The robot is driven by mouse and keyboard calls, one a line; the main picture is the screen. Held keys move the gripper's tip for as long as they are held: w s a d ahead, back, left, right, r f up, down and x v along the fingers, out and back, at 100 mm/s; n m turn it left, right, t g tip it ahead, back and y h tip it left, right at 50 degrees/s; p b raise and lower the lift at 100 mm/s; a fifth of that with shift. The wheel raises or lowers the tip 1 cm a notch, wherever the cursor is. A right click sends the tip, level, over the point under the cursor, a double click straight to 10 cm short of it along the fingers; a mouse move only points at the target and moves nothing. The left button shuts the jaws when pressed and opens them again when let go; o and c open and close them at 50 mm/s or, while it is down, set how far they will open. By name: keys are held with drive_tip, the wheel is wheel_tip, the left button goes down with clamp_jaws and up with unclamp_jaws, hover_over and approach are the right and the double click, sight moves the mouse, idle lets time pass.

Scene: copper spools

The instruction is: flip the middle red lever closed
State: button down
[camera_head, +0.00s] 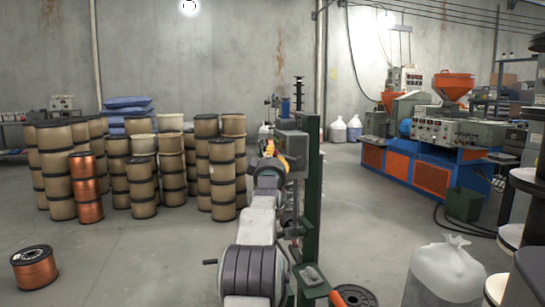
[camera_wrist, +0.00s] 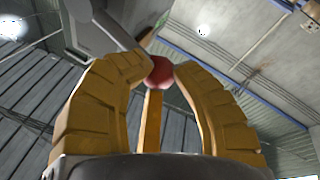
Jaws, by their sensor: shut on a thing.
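A red ball knob (camera_wrist: 159,71), the end of a lever, sits between the tips of the yellow fingers of my gripper (camera_wrist: 162,74) in the wrist view. The fingers curve in and touch it from both sides. A grey bar (camera_wrist: 120,25) runs from the upper left down to the knob. In the head view my gripper (camera_head: 268,160) is up against the left side of a grey box (camera_head: 293,145) on a dark green post (camera_head: 313,190). My arm hides much there, and I cannot make out the other levers.
Tan spools (camera_head: 57,170) stand stacked at the left, with copper spools (camera_head: 86,188) in front. Another copper spool (camera_head: 34,270) lies on the floor. A white bag (camera_head: 445,275) stands at the front right. An orange and blue machine (camera_head: 430,160) is behind. The left-centre floor is open.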

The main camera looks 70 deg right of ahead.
drive_tip(key=shift+w+d+f, duration=0.1)
drive_tip(key=shift+w+f, duration=0.1)
drive_tip(key=shift+f, duration=0.35)
drive_tip(key=c, duration=1.1)
unclamp_jaws()
drive_tip(key=shift+d+f, duration=0.1)
drive_tip(key=shift+d, duration=0.1)
drive_tip(key=shift+o, duration=1)
drive_tip(key=shift+r, duration=0.2)
drive_tip(key=shift+s+a+r, duration=0.1)
drive_tip(key=shift+a, duration=0.1)
drive_tip(key=shift+v, duration=5.8)
